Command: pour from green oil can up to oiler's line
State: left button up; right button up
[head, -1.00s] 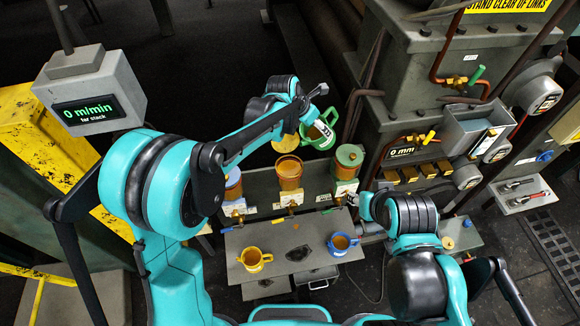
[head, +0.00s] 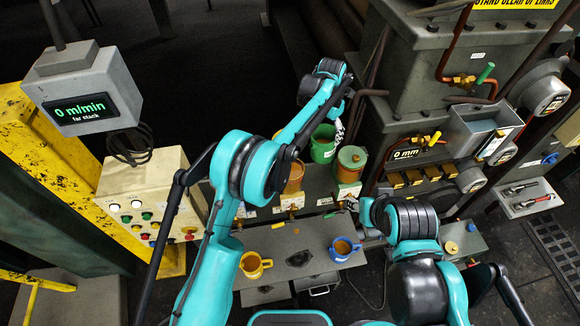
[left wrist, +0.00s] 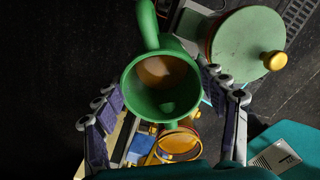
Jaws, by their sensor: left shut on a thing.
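The green oil can (head: 322,148) is in my left gripper (head: 338,132), just left of the green-lidded oiler (head: 350,163). In the left wrist view the can (left wrist: 162,84) sits between the two fingers (left wrist: 165,105), with brown oil inside and a green tubular part rising at the top. The oiler's round green lid (left wrist: 237,44) is beside it there. The orange oiler (head: 293,180) stands left of the can, partly behind my left arm. My right gripper (head: 352,204) is low by the bench; its fingers are too small to judge.
A yellow mug (head: 252,266) and a blue mug (head: 342,250) with brown contents stand on the grey bench (head: 298,244). Pipes and a grey machine housing (head: 415,75) rise close on the right. A button box (head: 150,205) stands at the left.

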pick_arm(q)
jog(key=shift+w+d+f, duration=0.25)
jog(key=shift+w, duration=0.1)
jog(key=shift+g+y, duration=0.3)
notch_tip(320, 180, up, 6)
jog(key=p, duration=0.3)
